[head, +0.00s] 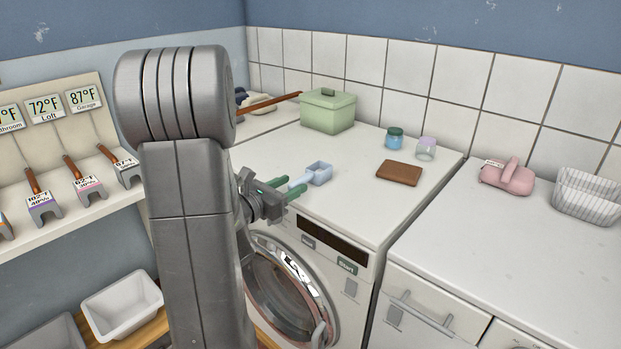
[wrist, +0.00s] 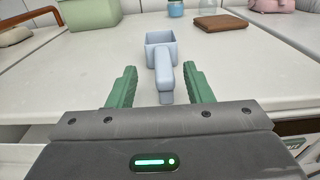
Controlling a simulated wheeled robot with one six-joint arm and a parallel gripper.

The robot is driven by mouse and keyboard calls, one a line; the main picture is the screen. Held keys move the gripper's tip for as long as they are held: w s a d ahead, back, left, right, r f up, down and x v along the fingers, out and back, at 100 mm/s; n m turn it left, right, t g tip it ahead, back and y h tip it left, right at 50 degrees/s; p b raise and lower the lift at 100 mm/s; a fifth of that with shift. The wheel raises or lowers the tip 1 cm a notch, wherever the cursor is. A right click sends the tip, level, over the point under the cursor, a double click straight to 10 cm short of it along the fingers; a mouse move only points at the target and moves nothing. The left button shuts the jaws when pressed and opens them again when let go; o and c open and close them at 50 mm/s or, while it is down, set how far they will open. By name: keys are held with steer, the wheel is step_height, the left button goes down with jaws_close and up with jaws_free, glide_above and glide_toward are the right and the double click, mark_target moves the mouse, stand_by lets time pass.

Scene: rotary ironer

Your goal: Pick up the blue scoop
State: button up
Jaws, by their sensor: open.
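The blue scoop (head: 319,173) is a small pale blue square cup with a straight handle. It rests on the white top of the front-loading machine (head: 345,208), near its front edge. Its handle points toward my gripper (head: 283,190), which is at that edge with green fingers apart. In the wrist view the scoop (wrist: 161,50) is ahead, and its handle lies between the open fingers of my gripper (wrist: 161,88). I see a gap on each side of the handle, and nothing is gripped.
A green lidded box (head: 327,112) stands behind the scoop. A teal-lidded jar (head: 394,138), a purple-lidded jar (head: 426,148) and a brown wallet-like item (head: 399,173) lie to the right.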

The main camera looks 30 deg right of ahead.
mark_target(302, 178)
steer(key=x, duration=0.3)
steer(key=p+x, duration=0.1)
steer(key=shift+s+d+r, duration=0.2)
steer(key=shift+d+r, duration=0.05)
steer(key=shift+r, duration=0.1)
steer(key=shift+w+d+f, duration=0.1)
steer(key=shift+w+d, duration=0.05)
steer(key=shift+d, duration=0.1)
steer(key=shift+c, duration=0.3)
jaws_close()
